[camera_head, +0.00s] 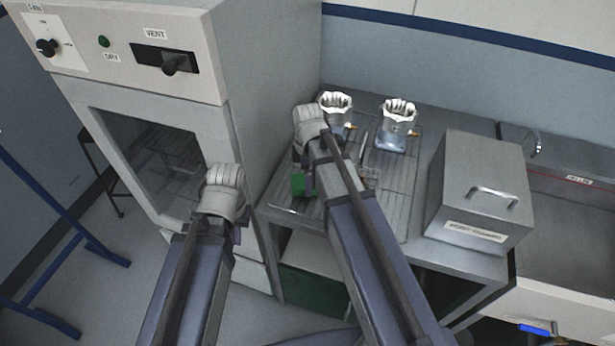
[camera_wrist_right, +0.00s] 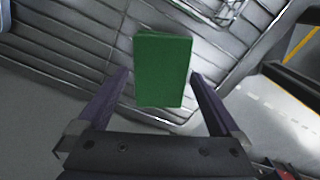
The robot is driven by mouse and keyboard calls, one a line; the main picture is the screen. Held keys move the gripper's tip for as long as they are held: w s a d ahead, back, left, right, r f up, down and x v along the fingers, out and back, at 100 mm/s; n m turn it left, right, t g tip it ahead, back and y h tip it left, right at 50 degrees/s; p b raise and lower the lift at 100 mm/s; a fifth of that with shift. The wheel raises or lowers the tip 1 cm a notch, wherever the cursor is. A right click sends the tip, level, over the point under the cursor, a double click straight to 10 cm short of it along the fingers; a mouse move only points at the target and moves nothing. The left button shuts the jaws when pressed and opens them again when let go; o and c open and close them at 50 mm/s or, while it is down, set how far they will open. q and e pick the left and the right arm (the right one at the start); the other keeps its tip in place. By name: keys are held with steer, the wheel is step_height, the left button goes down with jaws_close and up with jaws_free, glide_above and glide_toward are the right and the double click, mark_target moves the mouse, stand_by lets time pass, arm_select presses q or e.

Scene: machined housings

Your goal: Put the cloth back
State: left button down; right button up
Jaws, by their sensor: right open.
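A green block-shaped piece (camera_head: 298,184), perhaps the folded cloth, is at the front left of the wire rack. In the right wrist view the green piece (camera_wrist_right: 163,70) looks flat-sided and lies between the two purple fingers of my right gripper (camera_wrist_right: 159,80). These fingers are open, with gaps on both sides of it. In the head view my right gripper (camera_head: 309,180) is over the rack's left part, partly hidden by its own arm. My left gripper (camera_head: 235,236) is in front of the cabinet, its fingertips mostly hidden.
Two machined housings (camera_head: 398,117) (camera_head: 337,104) stand at the back of the rack (camera_head: 405,180). A grey lidded box (camera_head: 478,185) with a handle is to the right, beside a sink (camera_head: 575,205). A vented cabinet (camera_head: 150,90) with an open front bounds the left.

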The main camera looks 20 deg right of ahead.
step_height(320, 180, up, 11)
steer(key=p, duration=1)
steer(key=s+a+m+h, duration=0.1)
steer(key=s+a+m, duration=0.9)
steer(key=s, duration=0.4)
steer(key=shift+s+a+m, duration=0.15)
steer(key=shift+a+m, duration=0.1)
steer(key=shift+m, duration=0.65)
steer(key=shift+f, duration=0.1)
step_height(320, 180, down, 6)
steer(key=b, duration=0.6)
